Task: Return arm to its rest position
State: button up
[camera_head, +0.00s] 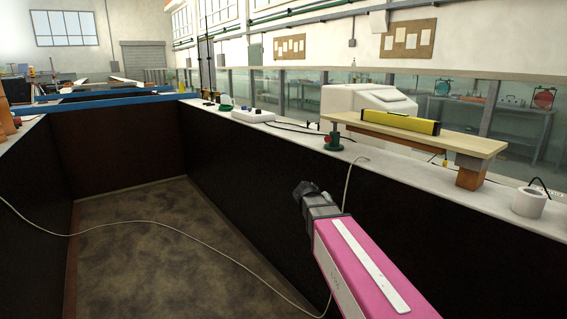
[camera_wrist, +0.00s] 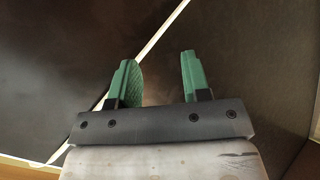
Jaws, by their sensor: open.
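My arm (camera_head: 358,270), with a pink link and a dark wrist, reaches from the lower right into the flume. My gripper shows in the wrist view (camera_wrist: 158,78), its two green fingers apart with nothing between them. In the head view the wrist end (camera_head: 312,196) is in front of the dark right wall; its fingers cannot be made out there.
A wooden plank (camera_head: 465,139) bears a yellow level (camera_head: 398,122) above the right ledge. A green-and-red fitting (camera_head: 333,138), white power strip (camera_head: 253,115) and white cylinder (camera_head: 528,202) stand along the ledge. A pale cable (camera_head: 180,228) crosses the flume. The flume floor (camera_head: 150,240) is otherwise clear.

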jog(key=s+f+g+y, duration=0.4)
jog(key=s+f+y, duration=0.4)
jog(key=s+f, duration=0.8)
jog(key=shift+s+f+m+g+y, duration=0.3)
jog(key=shift+s+f+g, duration=0.1)
jog(key=shift+s, duration=1.4)
jog(key=shift+a, duration=0.1)
